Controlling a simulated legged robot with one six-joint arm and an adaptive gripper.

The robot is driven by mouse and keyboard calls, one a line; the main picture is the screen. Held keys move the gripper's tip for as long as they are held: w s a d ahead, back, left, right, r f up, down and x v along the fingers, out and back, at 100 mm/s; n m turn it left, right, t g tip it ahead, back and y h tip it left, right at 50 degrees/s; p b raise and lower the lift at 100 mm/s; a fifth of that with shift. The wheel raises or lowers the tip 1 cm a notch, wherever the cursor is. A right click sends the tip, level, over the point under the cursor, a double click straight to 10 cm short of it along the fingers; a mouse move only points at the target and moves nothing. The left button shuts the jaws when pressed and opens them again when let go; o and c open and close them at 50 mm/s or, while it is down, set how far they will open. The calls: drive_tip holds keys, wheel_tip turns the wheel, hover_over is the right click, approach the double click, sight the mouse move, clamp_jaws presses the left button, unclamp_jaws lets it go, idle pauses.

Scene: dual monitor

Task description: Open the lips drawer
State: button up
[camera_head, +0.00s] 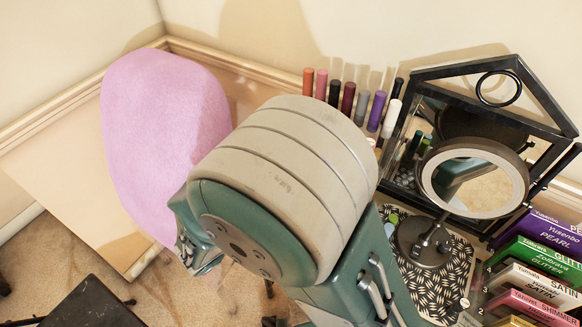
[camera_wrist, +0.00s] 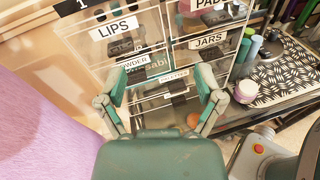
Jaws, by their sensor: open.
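The lips drawer (camera_wrist: 112,28) is in the upper left of the wrist view, a clear front with a white "LIPS" label and a dark handle-like piece under it. I cannot tell whether it stands slightly out. My gripper (camera_wrist: 161,98) is open and empty, with its two green fingers spread wide. It lies below the lips label in the picture, in front of the powder (camera_wrist: 133,62) and palettes labels. It does not hold any handle. In the head view my arm covers the middle, and the drawers are hidden.
A clear drawer labelled "JARS" (camera_wrist: 210,40) is to the right. A lilac rounded object (camera_head: 160,130) stands at left. A round mirror (camera_head: 473,185), upright lipstick-like tubes (camera_head: 348,98) and stacked boxes (camera_head: 540,270) are at right.

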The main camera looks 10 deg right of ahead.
drive_tip(key=a+f+n+t+y, duration=0.2)
drive_tip(key=a+n+t, duration=0.2)
drive_tip(key=x, duration=1)
drive_tip(key=shift+w+r, duration=0.15)
drive_tip(key=shift+w, duration=0.1)
drive_tip(key=shift+s, duration=0.1)
clamp_jaws()
